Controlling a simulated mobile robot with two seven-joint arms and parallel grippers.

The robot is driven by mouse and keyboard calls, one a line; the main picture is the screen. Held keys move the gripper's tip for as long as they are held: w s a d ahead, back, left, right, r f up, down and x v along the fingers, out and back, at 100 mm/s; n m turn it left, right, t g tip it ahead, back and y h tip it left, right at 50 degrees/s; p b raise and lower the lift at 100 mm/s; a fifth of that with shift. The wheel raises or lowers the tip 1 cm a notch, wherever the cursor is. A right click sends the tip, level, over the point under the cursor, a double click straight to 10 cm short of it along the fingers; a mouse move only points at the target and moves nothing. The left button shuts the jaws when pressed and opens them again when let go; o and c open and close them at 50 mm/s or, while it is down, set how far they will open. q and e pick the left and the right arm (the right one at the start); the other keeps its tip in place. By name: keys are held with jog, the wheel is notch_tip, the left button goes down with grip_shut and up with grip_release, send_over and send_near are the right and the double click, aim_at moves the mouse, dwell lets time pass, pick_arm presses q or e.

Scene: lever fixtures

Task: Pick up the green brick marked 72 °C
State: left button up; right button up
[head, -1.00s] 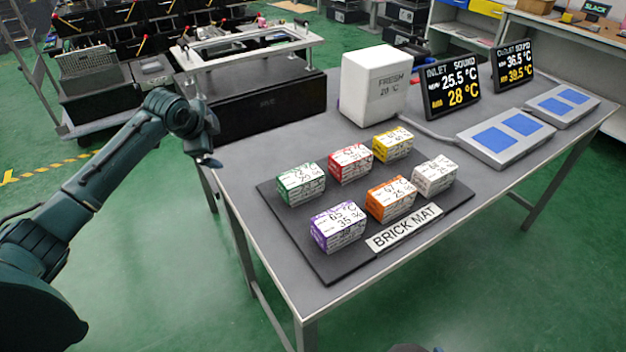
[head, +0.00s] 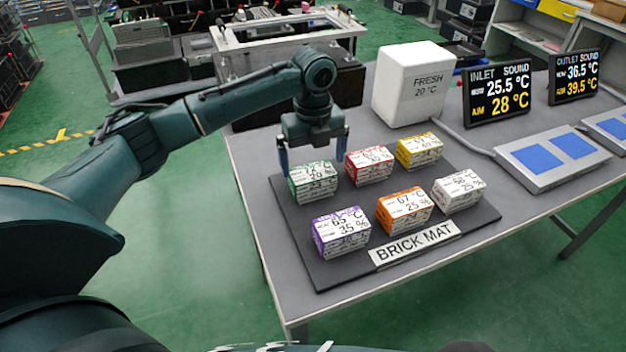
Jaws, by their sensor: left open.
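The green brick (head: 313,184) has a white label that seems to read 72 °C. It sits at the back left of the dark brick mat (head: 318,270). My left gripper (head: 315,165) is open above the green brick and points down. Its left finger is beside the brick's left end and its right finger shows behind the brick's right end. I cannot tell whether either finger touches the brick. My right gripper is not in view.
The red brick (head: 370,166) stands close right of the green one, with a yellow brick (head: 419,151) beyond. Purple (head: 341,232), orange (head: 404,211) and white (head: 459,190) bricks form the front row. A white FRESH box (head: 412,88), displays (head: 497,95) and blue-topped pads (head: 552,160) stand farther right.

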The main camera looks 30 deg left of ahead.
aim_at(312, 171)
pick_arm(q)
jog(key=shift+s+f, duration=0.1)
jog(key=shift+f, duration=2.9)
jog(key=shift+c, duration=0.3)
jog(key=c, duration=0.9)
